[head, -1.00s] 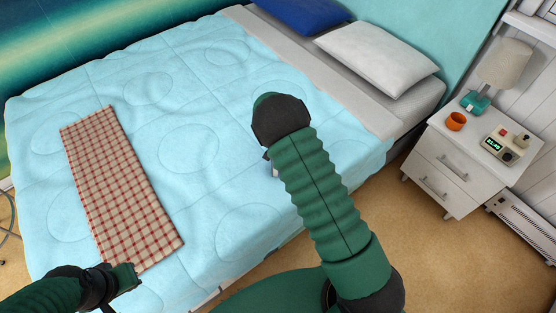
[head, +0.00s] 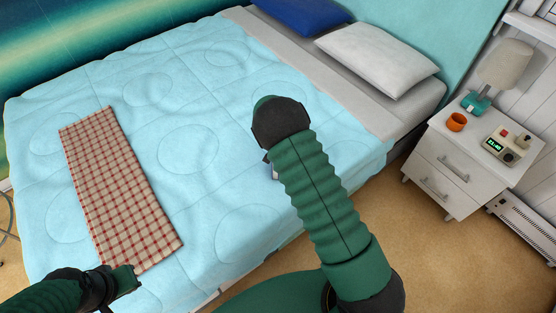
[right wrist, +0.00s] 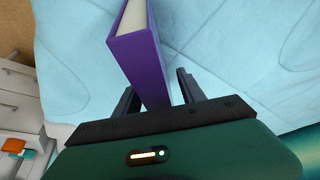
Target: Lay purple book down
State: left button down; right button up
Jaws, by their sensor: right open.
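The purple book (right wrist: 143,68) shows in the right wrist view, with its purple cover and pale page edges, against the blue bedspread. My right gripper (right wrist: 157,84) is open, with one finger on each side of the book's near part. I cannot tell whether the fingers touch it. In the head view the book is hidden behind my right arm, which reaches over the bed (head: 190,150). My left gripper (head: 128,279) is at the lower left, by the bed's near edge; its fingers are too unclear to judge.
A red checked cloth (head: 118,190) lies on the bed's left part. White (head: 380,58) and blue (head: 300,14) pillows lie at the head end. The bed's middle looks clear.

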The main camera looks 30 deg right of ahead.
jog(key=p+v, duration=0.4)
jog(key=v, duration=1.3)
jog(key=s+a+r+n+y+p, duration=0.1)
jog(key=s+a+r+n+p, duration=0.1)
jog(key=s+a+r, duration=0.2)
jog(key=s+a+r+n+y+p, duration=0.1)
jog(key=s+a+r+n+p, duration=0.2)
jog(key=s, duration=0.6)
jog(key=s+a+r+n+p, duration=0.2)
jog(key=s+a+r+p, duration=0.1)
jog(key=s+a+r, duration=0.1)
jog(key=shift+s+a+r+n+g+y, duration=0.4)
jog(key=shift+s+a, duration=0.35)
jog(key=shift+s, duration=0.4)
